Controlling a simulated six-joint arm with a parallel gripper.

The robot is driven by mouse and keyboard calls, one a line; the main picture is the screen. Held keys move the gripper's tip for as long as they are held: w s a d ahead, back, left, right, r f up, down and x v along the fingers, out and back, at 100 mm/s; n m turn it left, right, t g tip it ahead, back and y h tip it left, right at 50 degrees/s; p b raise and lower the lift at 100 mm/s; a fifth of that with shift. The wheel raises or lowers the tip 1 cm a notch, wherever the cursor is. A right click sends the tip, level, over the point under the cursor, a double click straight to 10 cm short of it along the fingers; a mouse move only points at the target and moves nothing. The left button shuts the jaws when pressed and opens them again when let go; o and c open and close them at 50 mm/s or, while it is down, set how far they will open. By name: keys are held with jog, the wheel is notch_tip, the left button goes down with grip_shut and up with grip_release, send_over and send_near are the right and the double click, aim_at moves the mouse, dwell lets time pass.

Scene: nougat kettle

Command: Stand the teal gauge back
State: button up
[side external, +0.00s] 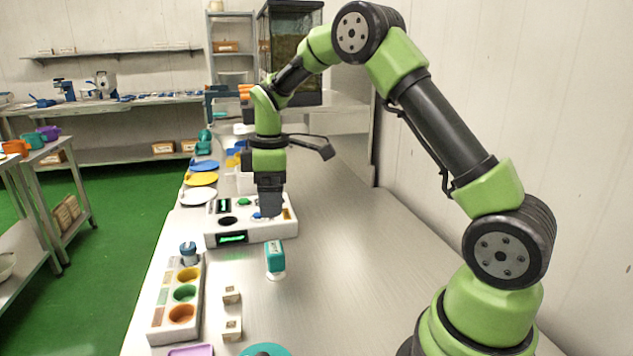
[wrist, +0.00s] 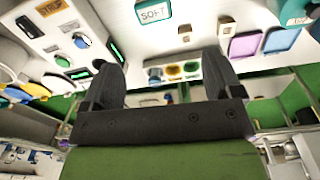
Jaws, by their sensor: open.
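The teal gauge (side external: 275,256) is on the metal table in front of the white console (side external: 283,231). My gripper (side external: 269,212) points down over the right part of the console, behind and apart from the gauge. Its two fingers are apart with nothing between them in the wrist view (wrist: 162,66). The fingertips hide part of the console top.
A board with yellow, green and orange wells (side external: 157,338) lies at the left edge, with a blue-grey knobbed piece (side external: 188,252) at its far end. Two small pale blocks (side external: 232,295) stand beside it. Coloured plates (side external: 199,196) lie behind. The table's right side is clear.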

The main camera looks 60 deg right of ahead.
jog(key=s+a+r+m+t+y, duration=0.1)
jog(key=s+a+r+m+t, duration=0.6)
jog(key=s+r, duration=0.75)
jog(key=s+a+f+m+y, duration=0.1)
jog(key=s+a+m, duration=0.2)
jog(key=s+m, duration=0.2)
jog(key=s, duration=0.2)
jog(key=shift+s+a+f, duration=0.15)
jog(key=shift+s+a, duration=0.2)
